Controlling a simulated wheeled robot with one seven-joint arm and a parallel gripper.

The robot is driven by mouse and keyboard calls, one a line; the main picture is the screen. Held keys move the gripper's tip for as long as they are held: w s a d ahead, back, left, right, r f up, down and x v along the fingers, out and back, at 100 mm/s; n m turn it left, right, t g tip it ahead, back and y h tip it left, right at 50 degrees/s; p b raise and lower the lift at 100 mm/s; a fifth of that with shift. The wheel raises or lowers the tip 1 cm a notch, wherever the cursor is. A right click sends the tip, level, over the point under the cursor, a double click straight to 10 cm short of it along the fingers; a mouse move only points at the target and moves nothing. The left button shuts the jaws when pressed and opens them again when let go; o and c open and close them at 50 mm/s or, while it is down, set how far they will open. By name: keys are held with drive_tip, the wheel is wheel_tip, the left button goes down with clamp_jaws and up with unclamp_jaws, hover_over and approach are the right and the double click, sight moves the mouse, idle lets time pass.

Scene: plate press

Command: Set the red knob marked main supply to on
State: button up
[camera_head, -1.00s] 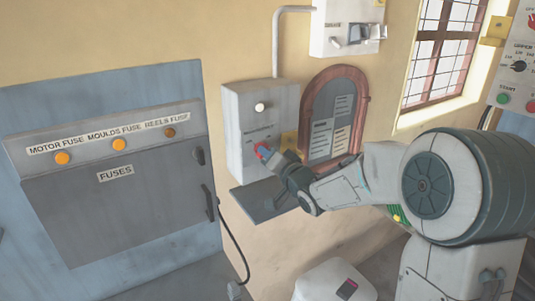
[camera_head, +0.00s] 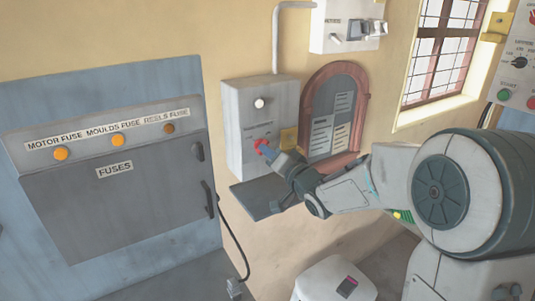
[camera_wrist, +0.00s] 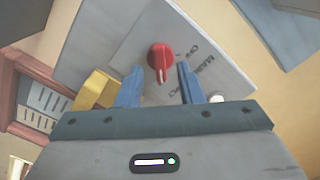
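The red knob (camera_wrist: 160,57) sits on the front of a grey wall box (camera_head: 242,117). A label beside it in the wrist view reads partly as main supply, with "off" near the knob. A white pointer line on the knob points toward my gripper in that view. My gripper (camera_wrist: 158,82) is open, with its two blue fingers apart and the knob just beyond and between their tips. In the head view the knob (camera_head: 262,147) is partly hidden by my gripper (camera_head: 270,151). I cannot tell whether the fingers touch it.
A round white lamp (camera_head: 259,103) is above the knob on the box. A grey shelf (camera_head: 258,197) juts out below. A yellow part (camera_wrist: 95,89) and an arched wooden board (camera_head: 335,110) are close beside. The fuse cabinet (camera_head: 115,190) stands left.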

drive_tip(key=b+v, duration=0.1)
drive_tip(key=v, duration=1)
drive_tip(key=shift+s, duration=0.25)
drive_tip(key=shift+d, duration=0.2)
drive_tip(key=s+d+f+g+h, duration=0.2)
drive_tip(key=s+d+h, duration=0.1)
drive_tip(key=d+h, duration=0.2)
drive_tip(key=s+d+f+g+h, duration=0.2)
drive_tip(key=s+d+f+h, duration=0.1)
drive_tip(key=d+h, duration=0.3)
drive_tip(key=s+f+n+g, duration=0.1)
drive_tip(key=s+f+g, duration=0.1)
drive_tip(key=s, duration=0.6)
drive_tip(key=s+f+n+g, duration=0.1)
drive_tip(key=s+f+g, duration=0.1)
drive_tip(key=s+g, duration=0.2)
drive_tip(key=s, duration=0.3)
drive_tip(key=shift+s+a+f+g+y, duration=0.2)
drive_tip(key=shift+s+g+y, duration=0.15)
drive_tip(key=shift+g+y, duration=0.05)
